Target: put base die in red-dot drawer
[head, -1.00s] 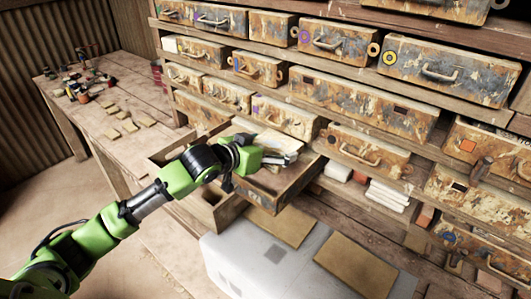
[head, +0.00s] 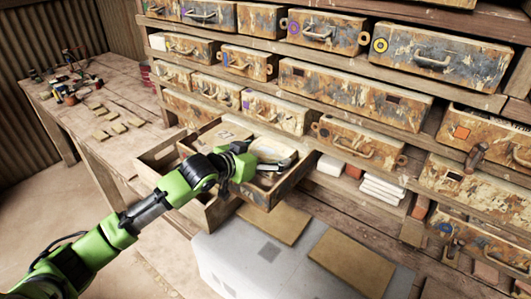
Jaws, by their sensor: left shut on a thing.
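My left gripper (head: 279,164) is over the right part of an open wooden drawer (head: 285,189), with its fingers low near the drawer's inside. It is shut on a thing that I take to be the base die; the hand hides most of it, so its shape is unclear. Pale flat pieces (head: 230,131) lie in the back of the same drawer. My arm covers part of the drawer's front, and I cannot make out a red dot on it. My right gripper is not in view.
A second open drawer (head: 150,160) is below and left. A grey box with brown boards (head: 272,223) stands in front. A bench (head: 80,122) is at left.

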